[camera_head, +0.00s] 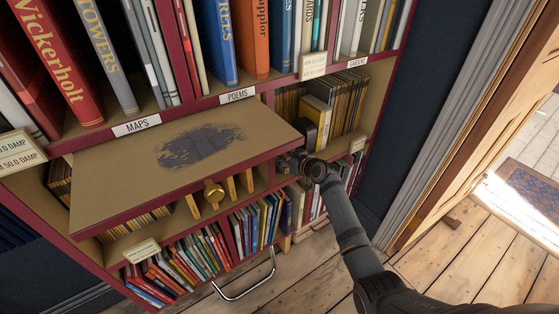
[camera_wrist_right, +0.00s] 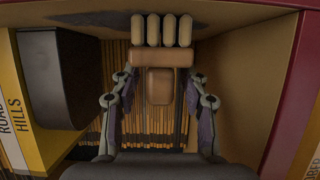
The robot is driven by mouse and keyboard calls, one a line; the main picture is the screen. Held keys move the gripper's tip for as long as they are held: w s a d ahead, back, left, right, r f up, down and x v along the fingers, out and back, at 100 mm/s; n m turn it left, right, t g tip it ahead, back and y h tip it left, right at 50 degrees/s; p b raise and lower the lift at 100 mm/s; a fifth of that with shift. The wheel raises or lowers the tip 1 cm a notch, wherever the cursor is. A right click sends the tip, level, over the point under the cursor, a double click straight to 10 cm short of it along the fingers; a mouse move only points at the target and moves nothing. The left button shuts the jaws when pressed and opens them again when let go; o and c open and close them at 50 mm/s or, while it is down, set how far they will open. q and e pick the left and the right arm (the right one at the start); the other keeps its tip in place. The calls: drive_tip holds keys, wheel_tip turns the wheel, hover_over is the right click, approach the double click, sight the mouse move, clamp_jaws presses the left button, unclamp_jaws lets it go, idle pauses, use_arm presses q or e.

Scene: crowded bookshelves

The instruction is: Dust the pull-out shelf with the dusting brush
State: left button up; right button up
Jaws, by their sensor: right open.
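The pull-out shelf (camera_head: 130,185) juts out from the bookcase, with a dark grey dust patch (camera_head: 205,145) on its tan top and a brass knob (camera_head: 213,193) at its front. My right gripper (camera_head: 303,158) reaches into the bay at the shelf's right end. In the right wrist view the dusting brush (camera_wrist_right: 162,57), with a wooden block, pale bristle tufts and short handle, lies ahead of my right gripper (camera_wrist_right: 160,92). The open fingers stand on both sides of the handle, apparently apart from it. The brush cannot be made out in the head view. My left gripper is not in view.
A dark rounded object (camera_wrist_right: 58,78) and a yellow book (camera_wrist_right: 38,140) stand close left of the right gripper. Thin books (camera_head: 347,105) fill the bay's back. A maroon upright (camera_wrist_right: 297,110) bounds its right.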

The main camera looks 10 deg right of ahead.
drive_tip(key=c, duration=0.6)
drive_tip(key=shift+r+p, duration=0.9)
drive_tip(key=shift+r, duration=0.25)
drive_tip(key=shift+c, duration=0.2)
drive_tip(key=shift+s, duration=0.1)
drive_tip(key=shift+s+d+p, duration=0.2)
drive_tip(key=shift+s+p, duration=0.1)
drive_tip(key=shift+p, duration=0.1)
drive_tip(key=s+d+p, duration=0.2)
drive_tip(key=s, duration=0.5)
drive_tip(key=s+d+p, duration=0.3)
drive_tip(key=s, duration=0.4)
